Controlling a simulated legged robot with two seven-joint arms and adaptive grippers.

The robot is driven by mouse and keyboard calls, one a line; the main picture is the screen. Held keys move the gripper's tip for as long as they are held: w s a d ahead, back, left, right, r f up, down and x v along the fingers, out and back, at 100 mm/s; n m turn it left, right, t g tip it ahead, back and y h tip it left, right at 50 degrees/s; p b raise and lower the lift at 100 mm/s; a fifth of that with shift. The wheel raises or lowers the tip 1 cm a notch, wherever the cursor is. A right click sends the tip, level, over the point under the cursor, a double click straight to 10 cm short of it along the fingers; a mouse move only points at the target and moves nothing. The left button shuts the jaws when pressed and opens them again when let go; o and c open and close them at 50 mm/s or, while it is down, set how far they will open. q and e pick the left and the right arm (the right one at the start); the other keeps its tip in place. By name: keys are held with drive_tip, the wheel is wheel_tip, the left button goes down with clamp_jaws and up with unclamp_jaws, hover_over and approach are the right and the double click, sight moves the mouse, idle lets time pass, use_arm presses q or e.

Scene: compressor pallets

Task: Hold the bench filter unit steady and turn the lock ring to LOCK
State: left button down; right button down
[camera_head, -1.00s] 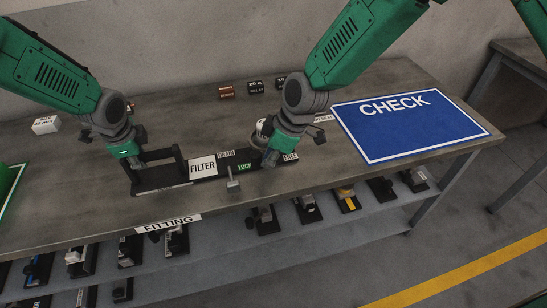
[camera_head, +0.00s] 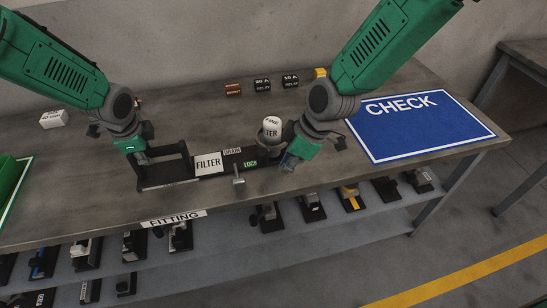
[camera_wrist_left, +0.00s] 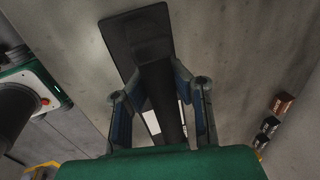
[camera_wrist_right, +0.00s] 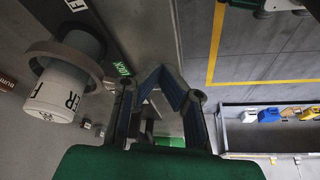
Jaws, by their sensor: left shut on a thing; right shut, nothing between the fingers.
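The bench filter unit (camera_head: 207,175) is a long black base on the workbench, with a black frame-like handle at its left end. My left gripper (camera_head: 137,158) is shut on this handle (camera_wrist_left: 160,85). A green LOCK label (camera_head: 250,163) sits left of the ring. I cannot tell the ring's exact angle. My right gripper (camera_head: 288,163) is shut and empty, just right of the canister and apart from it in the right wrist view.
A small grey T-shaped piece (camera_head: 239,178) stands at the unit's front. A blue CHECK mat (camera_head: 420,128) lies to the right. Small labelled blocks (camera_head: 262,84) stand behind, and a white box (camera_head: 53,119) at left. A lower shelf (camera_head: 225,240) holds several fittings.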

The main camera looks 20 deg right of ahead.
use_arm(q)
drive_tip(key=shift+s+f, duration=0.25)
use_arm(e)
drive_tip(key=s+v, duration=0.1)
drive_tip(key=v, duration=0.9)
drive_tip(key=shift+f, duration=0.1)
use_arm(q)
drive_tip(key=c, duration=1.7)
unclamp_jaws()
drive_tip(key=shift+o, duration=1.3)
drive_tip(key=shift+w, duration=0.25)
use_arm(e)
drive_tip(key=shift+w, duration=0.1)
use_arm(q)
drive_tip(key=shift+r, duration=0.15)
